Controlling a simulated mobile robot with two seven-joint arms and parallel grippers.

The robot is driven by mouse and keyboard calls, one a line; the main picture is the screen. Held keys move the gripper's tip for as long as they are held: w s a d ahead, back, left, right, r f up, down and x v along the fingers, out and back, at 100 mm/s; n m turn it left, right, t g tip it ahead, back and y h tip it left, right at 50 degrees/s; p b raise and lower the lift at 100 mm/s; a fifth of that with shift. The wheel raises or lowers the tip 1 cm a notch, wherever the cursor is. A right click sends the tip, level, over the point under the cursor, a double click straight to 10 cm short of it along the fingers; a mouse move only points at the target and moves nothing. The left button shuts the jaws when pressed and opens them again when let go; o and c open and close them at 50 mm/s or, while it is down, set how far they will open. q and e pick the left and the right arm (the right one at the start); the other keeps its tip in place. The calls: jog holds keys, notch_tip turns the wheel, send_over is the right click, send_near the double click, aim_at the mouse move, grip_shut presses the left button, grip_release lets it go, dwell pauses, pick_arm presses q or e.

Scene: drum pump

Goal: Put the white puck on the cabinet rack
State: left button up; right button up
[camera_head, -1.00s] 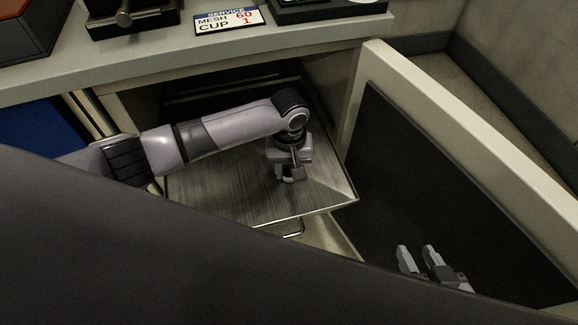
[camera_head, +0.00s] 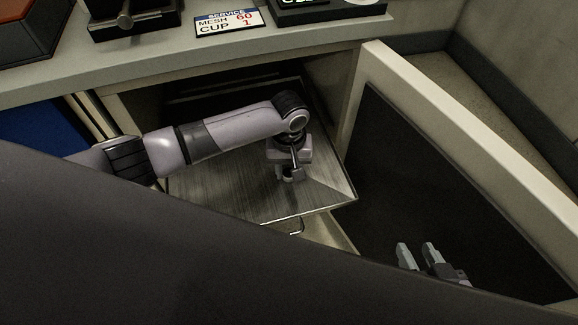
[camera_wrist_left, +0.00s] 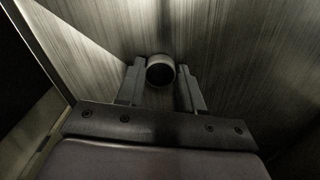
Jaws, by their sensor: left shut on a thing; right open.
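My left gripper (camera_head: 290,172) reaches into the open cabinet, low over the metal rack (camera_head: 225,199). In the left wrist view, the left gripper (camera_wrist_left: 161,88) has its two fingers on either side of a small round puck (camera_wrist_left: 160,66), shut on it. The puck looks pale grey on its side, with a dark round face toward the camera. The brushed metal rack (camera_wrist_left: 240,60) lies close behind it; I cannot tell whether they touch. In the head view the puck is hidden by the gripper. My right gripper (camera_head: 416,256) is open and empty, in front of the cabinet door.
The cabinet door (camera_head: 440,135) stands open on the right. A blue panel (camera_head: 40,135) is at the left. My own dark arm covers the lower left.

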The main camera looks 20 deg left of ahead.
aim_at(289, 173)
dwell(0.4)
pick_arm(q)
jog(key=o, duration=1.4)
pick_arm(e)
notch_tip(289, 173, down, 4)
jog(key=s+d, duration=0.1)
jog(key=d, duration=0.1)
pick_arm(q)
jog(key=shift+r+p, duration=0.55)
jog(key=shift+p, duration=0.15)
jog(key=shift+r+p, duration=0.9)
jog(key=shift+p, duration=0.2)
notch_tip(289, 173, up, 5)
jog(key=p, duration=0.6)
pick_arm(e)
notch_tip(289, 173, up, 7)
jog(key=s+d+m+g+h, duration=0.1)
jog(key=shift+d, duration=0.3)
